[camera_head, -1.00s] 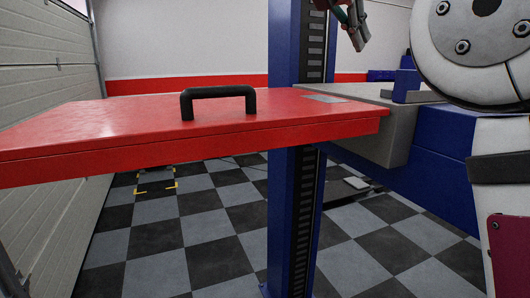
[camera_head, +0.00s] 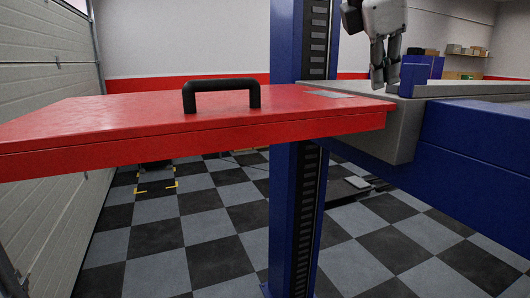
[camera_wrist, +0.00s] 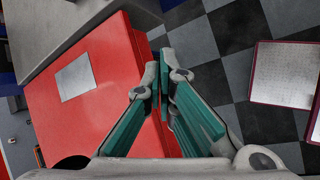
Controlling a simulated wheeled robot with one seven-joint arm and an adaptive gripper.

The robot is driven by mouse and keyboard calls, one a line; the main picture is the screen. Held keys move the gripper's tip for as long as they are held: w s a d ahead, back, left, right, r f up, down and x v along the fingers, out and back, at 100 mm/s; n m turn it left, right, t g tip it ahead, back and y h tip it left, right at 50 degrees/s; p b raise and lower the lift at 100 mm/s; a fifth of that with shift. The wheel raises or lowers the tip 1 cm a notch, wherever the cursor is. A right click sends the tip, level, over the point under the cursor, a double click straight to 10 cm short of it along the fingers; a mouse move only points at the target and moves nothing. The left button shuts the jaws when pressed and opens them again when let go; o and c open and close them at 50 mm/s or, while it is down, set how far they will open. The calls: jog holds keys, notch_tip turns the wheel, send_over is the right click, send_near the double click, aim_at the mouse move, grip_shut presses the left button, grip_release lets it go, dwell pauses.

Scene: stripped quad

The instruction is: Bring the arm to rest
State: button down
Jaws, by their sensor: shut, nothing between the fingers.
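My gripper (camera_head: 385,85) is at the upper right in the head view, pointing down, just beyond the right end of the red panel (camera_head: 90,118). In the wrist view my gripper (camera_wrist: 163,75) has its fingers together with nothing between them. The green inner pads of the fingers show there. The red panel (camera_wrist: 90,115) lies below and to the left of the fingers in that view. Most of my arm is out of view.
A black handle (camera_head: 220,88) stands up from the red panel. A blue post (camera_head: 292,220) with a dark slotted strip rises behind it. A blue and grey beam (camera_head: 480,140) runs to the right. The checkered floor (camera_head: 215,225) is open below.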

jog(key=s+f+m+y+b, duration=0.1)
jog(key=s+f+m+y, duration=0.1)
jog(key=s+f+m, duration=0.6)
jog(key=s+f+m+y+b, duration=0.1)
jog(key=s+f+m, duration=0.8)
jog(key=f, duration=0.9)
jog(key=shift+s+a+y, duration=0.25)
jog(key=shift+s+y, duration=0.55)
jog(key=shift+y, duration=0.1)
